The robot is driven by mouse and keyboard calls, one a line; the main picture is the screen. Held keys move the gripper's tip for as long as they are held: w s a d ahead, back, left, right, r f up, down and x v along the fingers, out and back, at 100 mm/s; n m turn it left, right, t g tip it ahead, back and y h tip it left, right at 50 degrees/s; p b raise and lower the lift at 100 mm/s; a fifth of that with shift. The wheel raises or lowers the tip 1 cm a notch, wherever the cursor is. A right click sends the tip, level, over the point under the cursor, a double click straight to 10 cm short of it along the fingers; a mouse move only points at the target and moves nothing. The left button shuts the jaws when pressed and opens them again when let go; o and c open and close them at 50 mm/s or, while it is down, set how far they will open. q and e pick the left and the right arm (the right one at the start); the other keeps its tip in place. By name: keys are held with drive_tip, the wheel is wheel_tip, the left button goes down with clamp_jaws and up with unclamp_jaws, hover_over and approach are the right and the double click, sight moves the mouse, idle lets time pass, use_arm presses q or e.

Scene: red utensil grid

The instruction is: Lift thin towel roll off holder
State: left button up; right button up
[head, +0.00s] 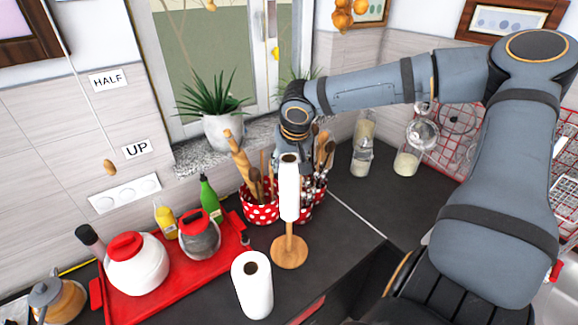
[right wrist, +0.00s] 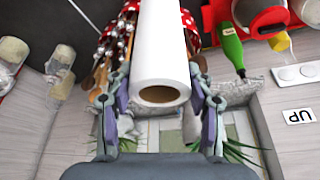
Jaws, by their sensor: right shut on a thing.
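The thin white towel roll (head: 289,192) is upright in the head view. Its lower end is above the round wooden holder base (head: 289,253), and a short length of post shows between them. Whether the post still reaches far inside the roll is hidden. My right gripper (head: 288,157) is at the roll's upper part, reaching from behind. In the right wrist view the roll (right wrist: 162,50) sits between the two fingers (right wrist: 162,85), which are shut on it, with its open end facing the camera. My left gripper is not in view.
A thicker white roll (head: 252,290) stands in front of the holder. Red polka-dot utensil pots (head: 262,212) stand close behind it. A red tray (head: 150,293) with jars and bottles is left. Glass jars (head: 362,160) and a red wire grid (head: 462,125) are right.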

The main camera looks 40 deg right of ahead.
drive_tip(key=shift+r, duration=0.6)
drive_tip(key=shift+r, duration=1.6)
drive_tip(key=shift+r, duration=0.75)
